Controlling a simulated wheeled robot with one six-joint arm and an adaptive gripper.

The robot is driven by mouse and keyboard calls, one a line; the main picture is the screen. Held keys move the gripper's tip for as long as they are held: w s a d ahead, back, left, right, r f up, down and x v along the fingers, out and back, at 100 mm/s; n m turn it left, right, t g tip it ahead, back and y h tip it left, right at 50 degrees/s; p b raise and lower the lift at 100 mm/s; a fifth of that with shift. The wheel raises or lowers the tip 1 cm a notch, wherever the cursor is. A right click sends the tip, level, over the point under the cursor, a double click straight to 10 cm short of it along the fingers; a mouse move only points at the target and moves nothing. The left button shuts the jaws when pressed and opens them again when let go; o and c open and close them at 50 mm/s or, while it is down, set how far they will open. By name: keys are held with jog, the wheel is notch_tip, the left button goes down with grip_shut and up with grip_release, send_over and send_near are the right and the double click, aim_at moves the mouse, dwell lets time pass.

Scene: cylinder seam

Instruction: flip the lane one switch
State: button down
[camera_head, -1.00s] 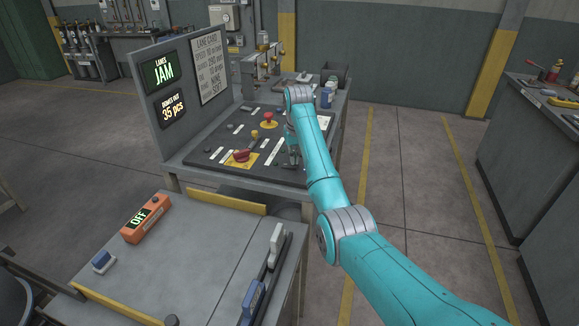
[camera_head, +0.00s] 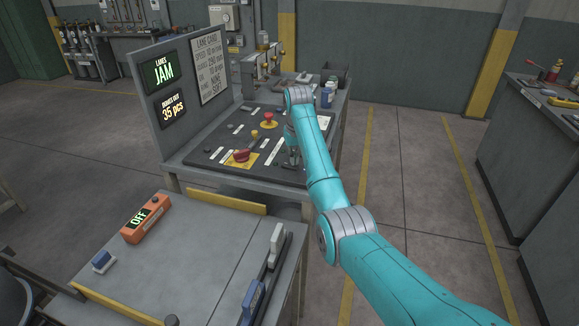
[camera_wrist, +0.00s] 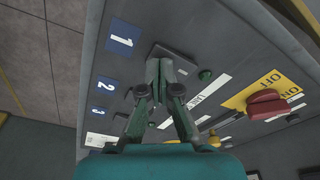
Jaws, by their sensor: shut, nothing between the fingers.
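The lane one switch plate (camera_wrist: 182,62) is a dark plate beside the blue label 1 (camera_wrist: 122,47) on the black control panel in the wrist view. My gripper (camera_wrist: 163,68) is shut and empty, with its fingertips over this plate. The fingers hide the switch lever, so I cannot tell its position or whether they touch it. Blue labels 2 (camera_wrist: 106,87) and 3 (camera_wrist: 99,113) sit further along the row, with small levers beside them. In the head view my gripper (camera_head: 292,163) is at the right edge of the control panel (camera_head: 205,157), partly hidden by my arm.
A red rotary knob (camera_wrist: 268,104) on a yellow ON/OFF plate and a red mushroom button (camera_head: 268,118) stand out from the panel. The lane display (camera_head: 160,72) reads JAM. A grey table (camera_head: 185,250) stands in front; open floor lies to the right.

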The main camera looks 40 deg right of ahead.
jog(key=shift+r, duration=3.15)
